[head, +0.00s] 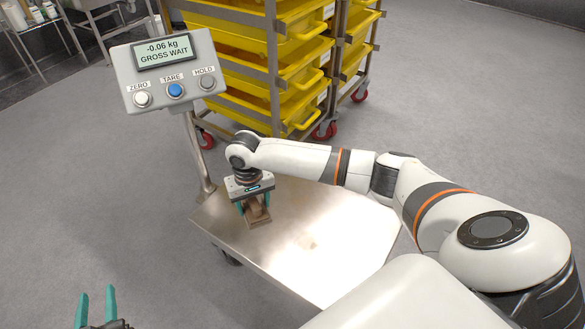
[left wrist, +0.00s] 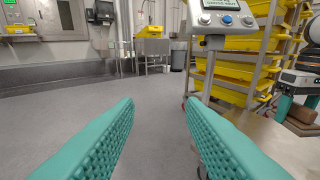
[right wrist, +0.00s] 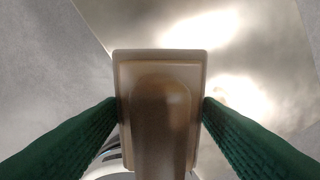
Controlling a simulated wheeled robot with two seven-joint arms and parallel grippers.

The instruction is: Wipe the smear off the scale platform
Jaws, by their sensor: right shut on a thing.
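The scale platform (head: 345,225) is a bare steel plate below the console. A faint brownish smear (head: 309,241) shows near its middle; a tan patch beside the glare in the right wrist view (right wrist: 238,97) may be the same smear. My right gripper (head: 254,206) is shut on a brown block-like wiping tool with a handle (head: 257,217), which fills the middle of the right wrist view (right wrist: 160,65). The tool is over the platform's back left part, left of the smear. I cannot tell whether it touches the plate. My left gripper (head: 96,308) is open and empty, left of the platform.
The scale console (head: 165,70) stands on a post at the platform's back left corner and reads -0.06 kg, GROSS WAIT. A wheeled rack with yellow bins (head: 245,60) stands right behind the platform. The floor (head: 100,200) at the left is clear.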

